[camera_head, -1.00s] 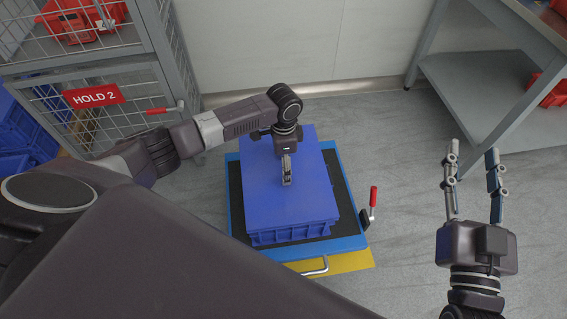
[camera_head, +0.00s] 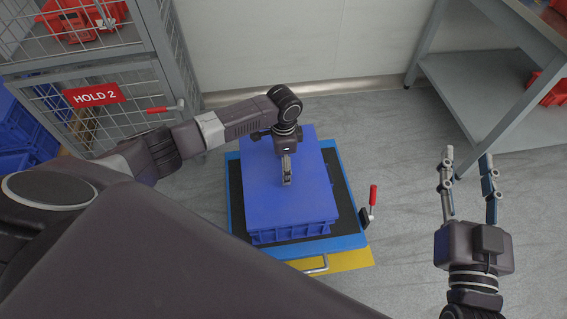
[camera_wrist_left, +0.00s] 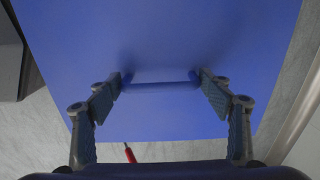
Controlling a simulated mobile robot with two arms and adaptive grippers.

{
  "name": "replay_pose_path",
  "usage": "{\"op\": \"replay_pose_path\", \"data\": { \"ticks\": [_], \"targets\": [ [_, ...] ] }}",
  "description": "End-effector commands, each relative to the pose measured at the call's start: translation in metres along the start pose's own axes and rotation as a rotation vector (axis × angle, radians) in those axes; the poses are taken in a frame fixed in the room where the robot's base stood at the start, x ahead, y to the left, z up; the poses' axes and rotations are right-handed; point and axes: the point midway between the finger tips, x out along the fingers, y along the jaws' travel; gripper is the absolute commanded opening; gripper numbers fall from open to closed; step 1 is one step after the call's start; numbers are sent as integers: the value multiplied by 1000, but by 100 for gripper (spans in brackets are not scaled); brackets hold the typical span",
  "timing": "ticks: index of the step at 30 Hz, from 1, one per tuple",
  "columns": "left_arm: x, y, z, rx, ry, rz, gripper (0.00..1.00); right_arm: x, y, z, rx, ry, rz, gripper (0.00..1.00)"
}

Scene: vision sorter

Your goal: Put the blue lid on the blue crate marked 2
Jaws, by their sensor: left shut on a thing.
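The blue lid (camera_head: 310,196) is a flat blue panel lying over the top of the blue crate (camera_head: 292,234), whose ribbed front wall shows below it. It looks level and roughly lined up with the crate; I cannot tell if it is fully seated. The crate's mark 2 is not visible. My left gripper (camera_head: 287,183) points down at the lid's middle. In the left wrist view my left gripper (camera_wrist_left: 160,84) is shut on the lid's bar handle (camera_wrist_left: 160,87). My right gripper (camera_head: 466,154) is open and empty, over the floor at the right.
The crate stands on a blue-edged cart with a black top (camera_head: 237,198) and a red-handled lever (camera_head: 373,196). A grey shelf (camera_head: 480,85) with red bins is at the right.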

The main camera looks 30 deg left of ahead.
Motion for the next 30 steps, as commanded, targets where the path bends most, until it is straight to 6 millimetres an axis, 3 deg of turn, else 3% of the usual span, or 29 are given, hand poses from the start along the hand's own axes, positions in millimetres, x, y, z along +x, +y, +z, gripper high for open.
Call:
{"op": "replay_pose_path", "data": {
  "ticks": [3, 4, 9, 20, 23, 30],
  "targets": [
    [0, 0, 0, 0, 1, 0, 41, 0, 0, 0, 0, -1, 0, 40],
    [0, 0, 0, 0, 1, 0, 74, 0, 0, 0, 0, -1, 0, 40],
    [0, 0, 0, 0, 1, 0, 92, 0, 0, 0, -1, 0, 0, 40],
    [-4, 0, 0, 1, 1, 0, 93, -1, 1, 2, -4, -2, -1, 40],
    [-15, -1, -1, 1, 2, -1, 93, -1, 0, 1, -2, -1, -1, 40],
    [-65, -1, 0, 1, 3, -4, 93, 0, 0, 0, -1, 1, 0, 40]
  ]
}}
